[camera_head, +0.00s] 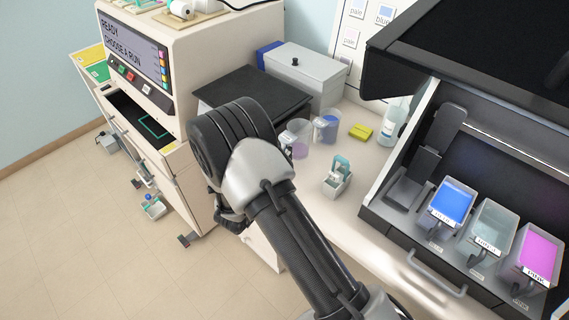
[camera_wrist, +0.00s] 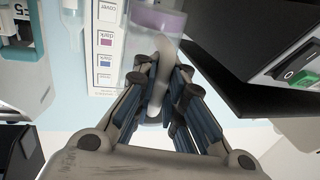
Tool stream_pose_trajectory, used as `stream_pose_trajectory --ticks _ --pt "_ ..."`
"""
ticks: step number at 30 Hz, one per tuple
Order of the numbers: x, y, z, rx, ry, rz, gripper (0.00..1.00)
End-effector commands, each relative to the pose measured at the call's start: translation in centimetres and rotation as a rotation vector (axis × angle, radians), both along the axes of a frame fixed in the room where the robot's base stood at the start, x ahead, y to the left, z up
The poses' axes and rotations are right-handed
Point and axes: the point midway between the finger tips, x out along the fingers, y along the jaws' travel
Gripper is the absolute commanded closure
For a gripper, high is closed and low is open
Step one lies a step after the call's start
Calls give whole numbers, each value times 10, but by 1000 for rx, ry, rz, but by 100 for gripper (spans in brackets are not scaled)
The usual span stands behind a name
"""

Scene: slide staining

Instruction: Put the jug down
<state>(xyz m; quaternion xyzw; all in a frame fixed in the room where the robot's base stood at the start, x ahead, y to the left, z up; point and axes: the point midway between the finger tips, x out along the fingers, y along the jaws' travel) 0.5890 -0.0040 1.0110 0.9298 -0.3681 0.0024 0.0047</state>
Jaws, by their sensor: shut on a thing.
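A clear jug with purple liquid (camera_head: 299,148) shows just right of my arm's wrist in the head view, partly hidden by it. In the wrist view the jug (camera_wrist: 158,20) is at the top edge, and its pale handle (camera_wrist: 160,72) runs down between my fingers. My gripper (camera_wrist: 162,85) is shut on that handle. In the head view my own arm hides the gripper. I cannot tell whether the jug's base touches the white bench (camera_head: 318,205). A second clear jug with blue liquid (camera_head: 327,128) stands behind it to the right.
A dark flat-topped block (camera_head: 245,90) and a grey lidded box (camera_head: 303,75) stand behind. A yellow block (camera_head: 360,131), a wash bottle (camera_head: 392,124) and a small teal-handled rack (camera_head: 337,178) are to the right. A dark cabinet holds blue (camera_head: 452,203), clear and pink trays.

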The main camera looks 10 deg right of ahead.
Motion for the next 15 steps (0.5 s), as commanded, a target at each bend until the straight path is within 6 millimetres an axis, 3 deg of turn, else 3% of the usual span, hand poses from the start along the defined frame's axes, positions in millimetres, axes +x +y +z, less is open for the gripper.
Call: stream_pose_trajectory --ticks 5,11,15 --pt "0 0 -13 -1 0 0 100" --pt "0 0 -44 -1 1 0 100" --pt "0 0 -45 -1 -2 0 100"
